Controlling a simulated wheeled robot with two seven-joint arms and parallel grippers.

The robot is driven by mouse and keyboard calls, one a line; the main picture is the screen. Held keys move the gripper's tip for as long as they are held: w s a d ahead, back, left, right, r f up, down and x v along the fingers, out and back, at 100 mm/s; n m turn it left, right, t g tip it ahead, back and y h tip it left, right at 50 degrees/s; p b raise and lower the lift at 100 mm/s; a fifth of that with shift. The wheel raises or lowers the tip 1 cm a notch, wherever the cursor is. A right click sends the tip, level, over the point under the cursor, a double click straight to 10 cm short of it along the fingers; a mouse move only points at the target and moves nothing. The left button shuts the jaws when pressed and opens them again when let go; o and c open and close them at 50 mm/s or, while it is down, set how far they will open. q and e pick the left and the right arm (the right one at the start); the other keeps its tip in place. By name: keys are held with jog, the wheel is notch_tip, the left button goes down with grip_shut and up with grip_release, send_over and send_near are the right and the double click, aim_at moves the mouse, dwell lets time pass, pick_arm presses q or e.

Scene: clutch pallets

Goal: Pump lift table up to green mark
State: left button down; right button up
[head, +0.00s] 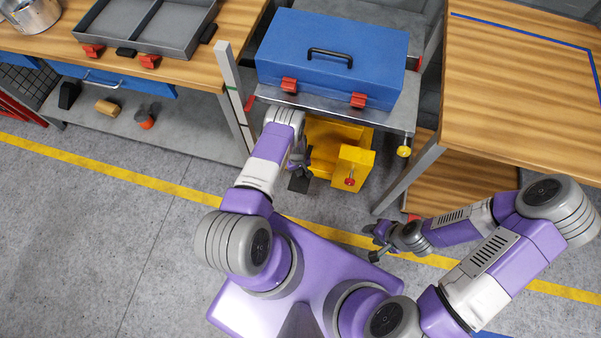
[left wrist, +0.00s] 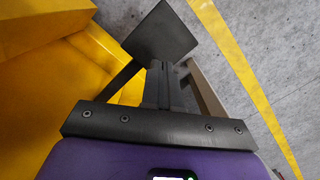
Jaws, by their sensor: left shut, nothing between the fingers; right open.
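The lift table has a grey top (head: 388,118) and a yellow base (head: 352,160) below it. A pale upright post (head: 229,70) with a thin green mark (head: 232,88) stands at its left. A red pointer (head: 249,103) shows beside the post, a little below the mark in the picture; the tilted view leaves their exact heights unclear. The black foot pedal (head: 298,184) sits low in front of the base. My left gripper (head: 299,160) is shut and empty above the pedal plate (left wrist: 160,34); contact cannot be told. My right gripper (head: 378,245) is open, away from the table.
A blue toolbox (head: 330,58) rests on the lift top. A wooden workbench (head: 190,62) with a grey tray (head: 145,28) stands left, another wooden table (head: 520,90) right. The base carries a red knob (head: 350,181). Open floor (head: 90,220) lies at the left front.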

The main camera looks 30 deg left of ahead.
aim_at(300, 182)
pick_arm(q)
jog(key=shift+s+d+f+b, duration=0.15)
jog(key=shift+f+b, duration=1)
jog(key=shift+f, duration=0.6)
jog(key=shift+s+d+f+b, duration=0.1)
jog(key=shift+f+b, duration=1)
jog(key=shift+f, duration=0.65)
pick_arm(e)
notch_tip(300, 182, down, 4)
jog(key=shift+f, duration=0.2)
